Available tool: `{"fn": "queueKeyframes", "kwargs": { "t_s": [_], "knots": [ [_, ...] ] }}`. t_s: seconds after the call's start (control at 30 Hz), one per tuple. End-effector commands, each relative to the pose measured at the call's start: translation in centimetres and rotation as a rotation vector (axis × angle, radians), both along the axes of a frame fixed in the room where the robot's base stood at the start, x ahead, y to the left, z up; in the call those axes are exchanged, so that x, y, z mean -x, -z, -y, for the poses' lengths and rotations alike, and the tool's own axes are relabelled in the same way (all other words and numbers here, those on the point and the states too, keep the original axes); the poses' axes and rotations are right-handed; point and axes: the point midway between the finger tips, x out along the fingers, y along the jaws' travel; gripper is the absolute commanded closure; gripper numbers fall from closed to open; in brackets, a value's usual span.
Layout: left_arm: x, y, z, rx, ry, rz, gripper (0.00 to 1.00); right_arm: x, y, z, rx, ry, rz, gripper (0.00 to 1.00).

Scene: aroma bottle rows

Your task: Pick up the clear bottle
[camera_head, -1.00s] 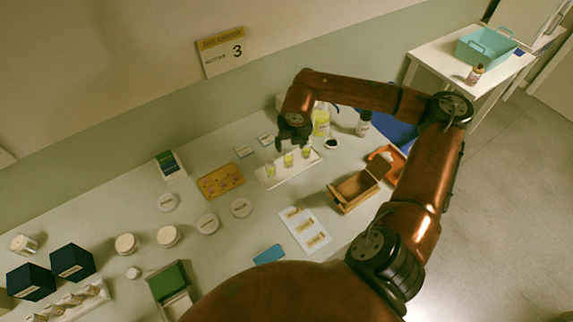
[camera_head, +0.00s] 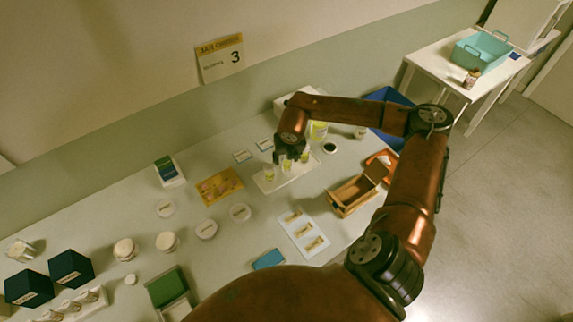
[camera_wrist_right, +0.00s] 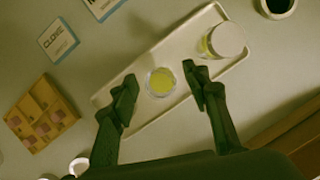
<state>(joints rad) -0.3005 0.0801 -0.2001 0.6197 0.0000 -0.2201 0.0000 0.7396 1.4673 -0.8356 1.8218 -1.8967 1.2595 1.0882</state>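A clear bottle (camera_wrist_right: 161,82) with yellow-green contents stands on a white tray (camera_wrist_right: 138,62). In the right wrist view it is between the two fingers of my right gripper (camera_wrist_right: 161,90), which are open with gaps on both sides. A similar bottle (camera_wrist_right: 224,41) stands farther right on the same tray. In the head view my right gripper (camera_head: 290,155) is low over the tray (camera_head: 262,185), and small yellow-green bottles (camera_head: 269,173) show beside and below it. The gripper partly hides the middle bottle. My left gripper is not in view.
White round jars (camera_head: 206,229) are in front. A card (camera_head: 302,236) lies nearer me.

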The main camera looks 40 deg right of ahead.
Motion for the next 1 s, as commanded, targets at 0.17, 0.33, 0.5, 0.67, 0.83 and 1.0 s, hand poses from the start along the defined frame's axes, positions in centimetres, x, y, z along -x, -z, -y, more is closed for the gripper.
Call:
{"fn": "queueKeyframes", "kwargs": {
  "t_s": [0.17, 0.33, 0.5, 0.67, 0.83, 1.0],
  "knots": [
    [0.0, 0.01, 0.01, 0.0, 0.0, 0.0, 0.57, -0.01, -0.03, 0.0, 0.0, 0.0, 0.0, 0.71],
    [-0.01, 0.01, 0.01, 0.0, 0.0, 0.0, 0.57, -0.01, -0.04, 0.0, 0.0, 0.0, 0.0, 0.83],
    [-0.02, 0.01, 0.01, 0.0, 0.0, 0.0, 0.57, -0.01, -0.06, 0.02, 0.0, 0.0, 0.001, 0.94],
    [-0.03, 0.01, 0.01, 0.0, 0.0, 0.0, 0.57, -0.02, -0.08, 0.01, 0.0, 0.0, 0.001, 1.0],
    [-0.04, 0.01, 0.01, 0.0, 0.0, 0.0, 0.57, -0.03, -0.13, 0.02, 0.0, 0.0, 0.001, 1.0],
    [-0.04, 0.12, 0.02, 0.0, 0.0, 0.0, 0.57, -0.09, -0.91, 0.06, 0.001, 0.001, 0.003, 1.0]
  ]
}}
